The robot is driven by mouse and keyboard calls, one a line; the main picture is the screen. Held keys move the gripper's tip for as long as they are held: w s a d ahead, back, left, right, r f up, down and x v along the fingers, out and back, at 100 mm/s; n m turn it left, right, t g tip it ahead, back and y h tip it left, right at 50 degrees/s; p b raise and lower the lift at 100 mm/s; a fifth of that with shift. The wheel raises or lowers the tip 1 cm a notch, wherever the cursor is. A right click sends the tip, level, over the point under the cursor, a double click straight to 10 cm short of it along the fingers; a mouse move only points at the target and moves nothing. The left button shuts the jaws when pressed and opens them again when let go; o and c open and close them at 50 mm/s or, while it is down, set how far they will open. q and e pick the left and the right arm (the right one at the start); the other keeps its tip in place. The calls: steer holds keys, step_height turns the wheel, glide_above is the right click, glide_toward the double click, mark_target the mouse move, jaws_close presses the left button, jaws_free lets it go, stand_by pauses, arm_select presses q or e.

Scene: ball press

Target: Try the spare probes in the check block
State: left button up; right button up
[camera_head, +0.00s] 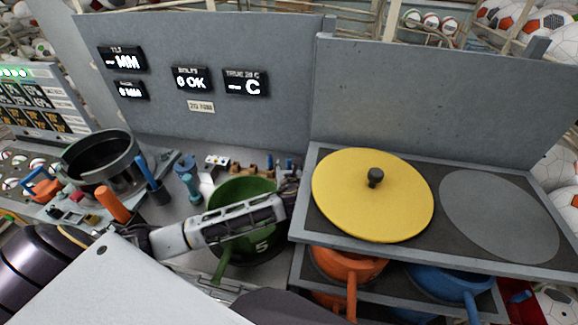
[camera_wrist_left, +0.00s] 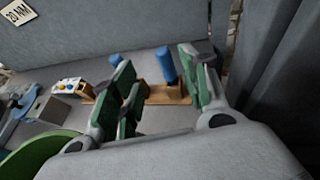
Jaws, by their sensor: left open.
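My left gripper (camera_head: 288,195) reaches across the bench from the left, over the green pan (camera_head: 240,192). In the left wrist view its green-padded fingers (camera_wrist_left: 157,68) are spread and empty. A wooden rack (camera_wrist_left: 158,96) lies beyond and partly between them. One blue-handled probe (camera_wrist_left: 166,64) stands in the rack, seen between the fingers. Another blue handle (camera_wrist_left: 117,60) shows behind the left finger, its lower part hidden. A small white block with coloured tops (camera_wrist_left: 70,85) sits left of the rack; I cannot tell whether it is the check block. My right gripper is out of view.
A raised shelf with a yellow lid (camera_head: 372,215) stands right of my gripper, with orange (camera_head: 348,265) and blue (camera_head: 445,280) pans below. A grey panel with displays (camera_head: 192,80) closes off the back. A black pot (camera_head: 101,160) and a blue stand (camera_head: 187,175) are left.

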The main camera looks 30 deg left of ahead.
mark_target(289, 164)
arm_select(q)
steer(key=shift+w+a+f, duration=0.2)
steer(key=shift+w+a, duration=0.05)
steer(key=shift+w, duration=0.25)
steer(key=shift+w, duration=0.1)
steer(key=shift+w+a+f+p, duration=0.2)
steer(key=shift+w+f+p, duration=0.15)
steer(key=shift+w, duration=0.3)
steer(key=shift+w+a+f+p, duration=0.2)
steer(key=shift+w+f, duration=0.2)
steer(key=shift+w, duration=0.2)
steer(key=shift+x, duration=1.05)
steer(key=shift+c, duration=0.2)
jaws_close()
